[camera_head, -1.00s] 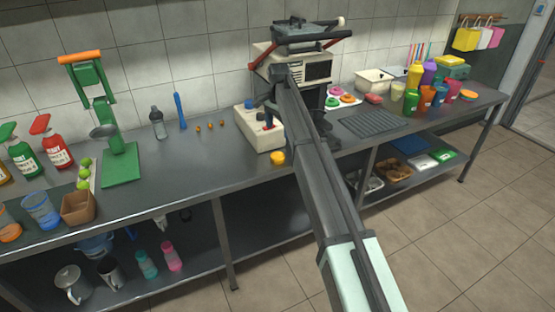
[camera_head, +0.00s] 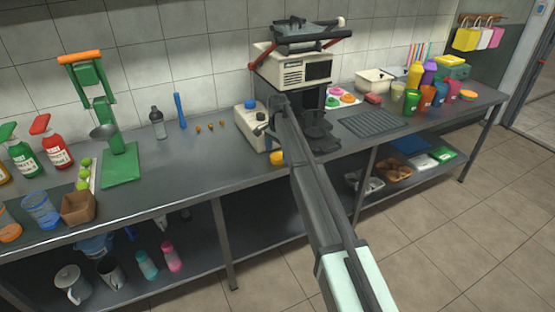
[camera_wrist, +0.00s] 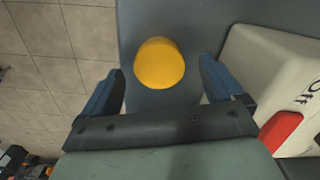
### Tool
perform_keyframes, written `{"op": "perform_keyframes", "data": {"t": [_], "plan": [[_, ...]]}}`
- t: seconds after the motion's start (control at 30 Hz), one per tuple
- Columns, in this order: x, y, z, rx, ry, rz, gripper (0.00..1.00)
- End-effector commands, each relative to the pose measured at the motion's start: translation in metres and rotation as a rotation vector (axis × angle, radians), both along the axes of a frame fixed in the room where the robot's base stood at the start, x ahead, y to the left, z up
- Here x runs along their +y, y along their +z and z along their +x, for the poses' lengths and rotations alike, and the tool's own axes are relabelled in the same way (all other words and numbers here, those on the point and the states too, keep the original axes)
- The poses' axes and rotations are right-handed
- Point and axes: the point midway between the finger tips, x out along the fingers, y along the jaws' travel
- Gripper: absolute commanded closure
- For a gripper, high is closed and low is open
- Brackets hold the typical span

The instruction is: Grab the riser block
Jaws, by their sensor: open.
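The riser block appears to be the yellow round block (camera_wrist: 159,64) on the grey counter, close to its front edge. My gripper (camera_wrist: 160,70) is open, with one blue finger on each side of the block in the wrist view. Visible gaps separate the fingers from the block, and I see no contact. In the head view my gripper (camera_head: 264,128) is small and dark, above and behind the block.
The white control box (camera_wrist: 270,75) with a red switch (camera_wrist: 281,129) is close to my right finger in the wrist view. The press machine (camera_head: 292,70) stands behind. The counter (camera_head: 205,165) is clear to the left of the block. Tiled floor lies beyond the front edge.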

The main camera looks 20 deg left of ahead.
Motion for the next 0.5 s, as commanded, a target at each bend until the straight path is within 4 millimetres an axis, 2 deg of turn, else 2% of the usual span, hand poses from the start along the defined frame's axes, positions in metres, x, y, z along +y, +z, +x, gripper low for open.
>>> {"op": "perform_keyframes", "data": {"t": [0.1, 0.33, 0.5], "plan": [[-0.0005, -0.0119, -0.0006, 0.001, 0.0, 0.0, 0.06], [-0.0005, -0.0131, -0.0004, 0.0, 0.0, 0.0, 0.06], [-0.0005, -0.0129, -0.0004, 0.0, 0.0, 0.0, 0.22]]}}
